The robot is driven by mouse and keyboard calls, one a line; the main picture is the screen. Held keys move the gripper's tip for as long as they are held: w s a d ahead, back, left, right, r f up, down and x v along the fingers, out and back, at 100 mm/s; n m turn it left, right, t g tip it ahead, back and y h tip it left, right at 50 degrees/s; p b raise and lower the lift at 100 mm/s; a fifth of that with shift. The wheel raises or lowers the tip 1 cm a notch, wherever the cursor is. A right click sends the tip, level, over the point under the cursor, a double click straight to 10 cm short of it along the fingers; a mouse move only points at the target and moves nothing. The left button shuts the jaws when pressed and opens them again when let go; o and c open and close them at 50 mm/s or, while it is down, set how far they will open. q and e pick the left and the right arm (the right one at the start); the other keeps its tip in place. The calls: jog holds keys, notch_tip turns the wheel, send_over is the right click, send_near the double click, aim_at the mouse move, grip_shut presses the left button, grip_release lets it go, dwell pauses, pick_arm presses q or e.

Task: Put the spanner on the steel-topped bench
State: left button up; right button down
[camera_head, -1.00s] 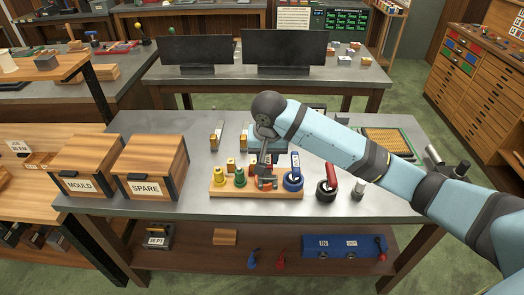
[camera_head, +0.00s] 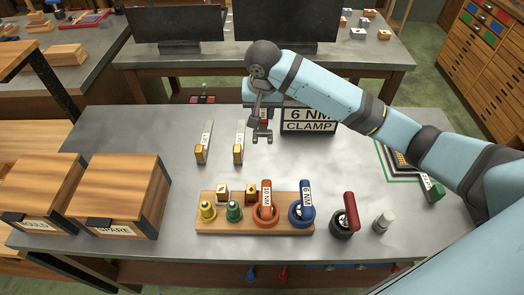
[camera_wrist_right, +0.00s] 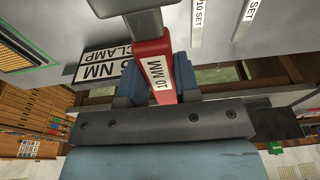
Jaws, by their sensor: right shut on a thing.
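The spanner, with a red handle labelled "10 MM" (camera_wrist_right: 155,75) and a grey metal end, sits between the fingers of my right gripper in the right wrist view. My right gripper (camera_head: 263,112) is shut on its handle. In the head view the gripper is over the back middle of the steel-topped bench (camera_head: 135,130), left of the "6 NM CLAMP" sign. Only a little red and the grey end of the spanner (camera_head: 262,137) show there, and I cannot tell whether it touches the top. My left gripper is out of view.
A wooden rack (camera_head: 255,228) with yellow, green, orange and blue tools stands at the front. The "6 NM CLAMP" sign (camera_head: 309,126) is close to the gripper. Two "SET" strips (camera_head: 239,140) lie left of it. Wooden boxes (camera_head: 118,192) fill the left. Bare steel lies right of centre.

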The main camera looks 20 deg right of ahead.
jog(key=shift+w+f, duration=0.2)
jog(key=shift+f, duration=0.05)
send_over(263, 163)
jog(key=f, duration=1.4)
jog(key=shift+s+a+f+p, duration=0.15)
jog(key=shift+s+f+p, duration=0.05)
jog(key=shift+s+p, duration=0.1)
jog(key=shift+f, duration=2.45)
jog(key=shift+f, duration=0.25)
jog(key=shift+f, duration=0.35)
jog(key=c, duration=0.8)
grip_release()
jog(key=shift+c, duration=0.2)
